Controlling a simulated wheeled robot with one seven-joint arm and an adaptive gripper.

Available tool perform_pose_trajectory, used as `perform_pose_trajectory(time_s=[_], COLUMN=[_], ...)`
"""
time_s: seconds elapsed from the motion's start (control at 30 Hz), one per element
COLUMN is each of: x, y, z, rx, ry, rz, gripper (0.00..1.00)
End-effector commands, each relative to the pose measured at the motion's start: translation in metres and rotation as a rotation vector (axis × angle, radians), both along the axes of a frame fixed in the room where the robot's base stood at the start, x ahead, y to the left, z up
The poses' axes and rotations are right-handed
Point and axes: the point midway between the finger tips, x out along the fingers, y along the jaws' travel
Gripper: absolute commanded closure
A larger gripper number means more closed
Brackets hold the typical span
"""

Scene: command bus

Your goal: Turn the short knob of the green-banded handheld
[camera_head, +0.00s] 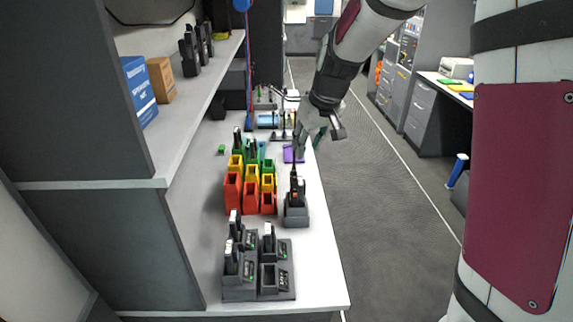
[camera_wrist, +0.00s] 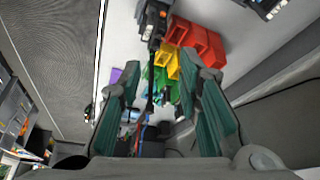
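A dark handheld (camera_head: 297,190) stands upright in a single charger (camera_head: 296,215) near the right edge of the counter, with a small orange-red mark and a thin antenna. It also shows at the top of the wrist view (camera_wrist: 153,24), its antenna running down between my fingers. My gripper (camera_head: 318,138) is above and beyond it in the head view. In the wrist view my gripper (camera_wrist: 160,75) is open, its two green-padded fingers wide apart with no grip on anything. I cannot make out a green band or the short knob on this handheld.
Red bins (camera_head: 232,190), yellow bins (camera_head: 252,172) and green bins (camera_head: 267,166) stand left of the handheld. Several handhelds stand in a multi-slot charger (camera_head: 283,296) in front. A shelf (camera_head: 190,110) overhangs the left. The aisle floor (camera_head: 385,240) is clear.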

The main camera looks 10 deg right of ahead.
Motion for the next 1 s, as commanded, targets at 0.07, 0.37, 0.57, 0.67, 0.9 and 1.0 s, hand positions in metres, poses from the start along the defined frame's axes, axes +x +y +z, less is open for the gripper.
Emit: perform_pose_trajectory(time_s=[0.07, 0.37, 0.57, 0.67, 0.9, 1.0], x=[0.003, 0.021, 0.035, 0.041, 0.05, 0.051], y=[0.001, 0.004, 0.007, 0.008, 0.01, 0.01], z=[-0.007, -0.056, -0.091, -0.105, -0.124, -0.126], rx=[-0.001, -0.001, -0.001, 0.0, 0.0, 0.0], ry=[0.003, 0.006, 0.005, 0.004, 0.001, 0.0], rz=[0.001, -0.001, -0.001, -0.001, -0.001, 0.0], gripper=[0.69, 0.69, 0.69, 0.69, 0.69, 0.69])
